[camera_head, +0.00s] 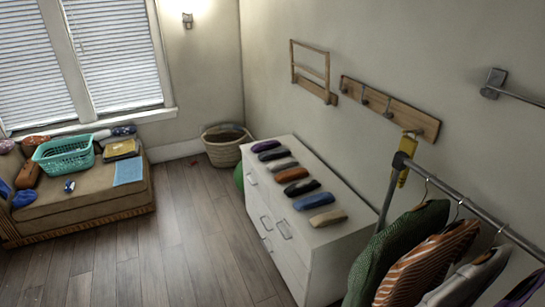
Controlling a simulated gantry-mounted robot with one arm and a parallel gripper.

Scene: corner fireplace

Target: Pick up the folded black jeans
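Several folded garments lie in a row on top of the white dresser (345,222). Two of them are very dark: a black folded one (302,187) near the middle of the row, and another dark one (273,154) second from the far end. I cannot tell from this view which of them is the black jeans. A blue folded garment (314,200) and a beige one (328,217) lie nearer than the black one, and a brown one (291,174) lies just beyond it. My gripper is not in view.
A clothes rack (470,213) with hanging garments stands at the right, close to the dresser. A wicker basket (224,152) stands in the corner. A couch (85,200) with a teal basket (64,157) is at the left. The wood floor (180,235) between is clear.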

